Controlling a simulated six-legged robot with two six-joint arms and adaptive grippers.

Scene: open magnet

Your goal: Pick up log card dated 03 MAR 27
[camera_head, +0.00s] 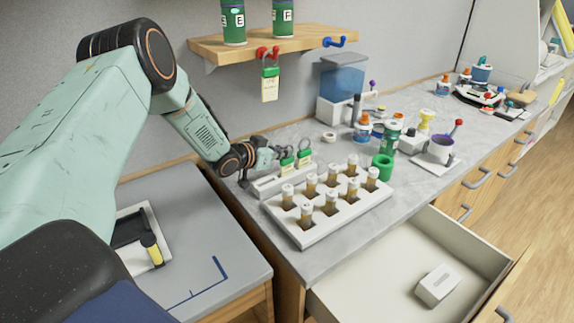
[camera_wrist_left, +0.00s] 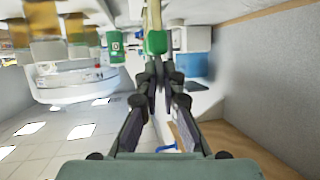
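Two cream cards with green tops and rings, the left card (camera_head: 288,167) and the right card (camera_head: 304,158), stand in a white holder (camera_head: 268,183) on the bench. A third such card (camera_head: 270,86) hangs from a red hook below the shelf. The writing is too small to read. My left gripper (camera_head: 274,156) is beside the ring of the left card. In the left wrist view, a green card top (camera_wrist_left: 155,42) is just beyond my close-set fingertips (camera_wrist_left: 160,68). I cannot tell whether they grip it. My right gripper is out of view.
A white rack (camera_head: 310,236) of several brown vials stands in front of the holder. A green cup (camera_head: 382,166) and bottles stand to the right. The wooden shelf (camera_head: 290,44) is overhead. An open drawer (camera_head: 375,285) with a white box (camera_head: 437,285) juts out below.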

